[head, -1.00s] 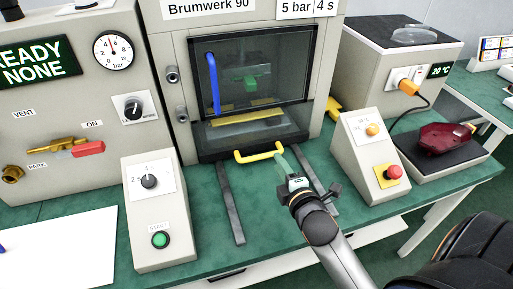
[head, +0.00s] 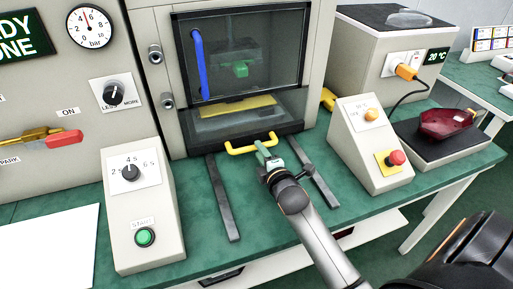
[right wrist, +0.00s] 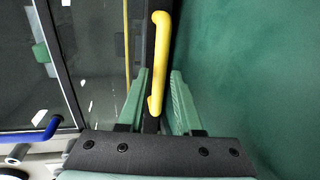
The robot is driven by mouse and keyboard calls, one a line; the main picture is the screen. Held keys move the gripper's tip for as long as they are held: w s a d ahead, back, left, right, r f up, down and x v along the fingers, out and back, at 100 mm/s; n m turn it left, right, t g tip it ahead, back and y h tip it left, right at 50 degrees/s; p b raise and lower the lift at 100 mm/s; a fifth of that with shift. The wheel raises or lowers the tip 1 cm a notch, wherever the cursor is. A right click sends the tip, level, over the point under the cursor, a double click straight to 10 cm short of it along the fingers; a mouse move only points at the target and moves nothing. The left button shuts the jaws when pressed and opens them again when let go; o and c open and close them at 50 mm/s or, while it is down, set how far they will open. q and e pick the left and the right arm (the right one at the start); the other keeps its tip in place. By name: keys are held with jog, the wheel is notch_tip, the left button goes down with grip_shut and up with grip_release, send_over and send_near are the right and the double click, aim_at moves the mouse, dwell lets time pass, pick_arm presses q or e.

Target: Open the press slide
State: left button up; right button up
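The press slide's yellow handle (head: 240,149) sticks out at the front of the press, below its window. The slide looks pushed in, with two grey rails (head: 222,200) bare on the table before it. My right gripper (head: 266,152) is at the handle's right part. In the right wrist view the yellow handle (right wrist: 159,60) reaches in between my two green fingers (right wrist: 160,100). The fingers stand apart, with a gap on both sides of the bar. My left gripper is out of view.
The press window (head: 240,60) with a blue upright handle (head: 197,65) stands above the slide. A start-button box (head: 145,200) stands left, and a box with a red button (head: 370,145) stands right. A red lamp (head: 447,123) lies on a dark pad at right.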

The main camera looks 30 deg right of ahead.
jog(key=shift+x, duration=1.85)
jog(key=shift+c, duration=0.3)
grip_shut()
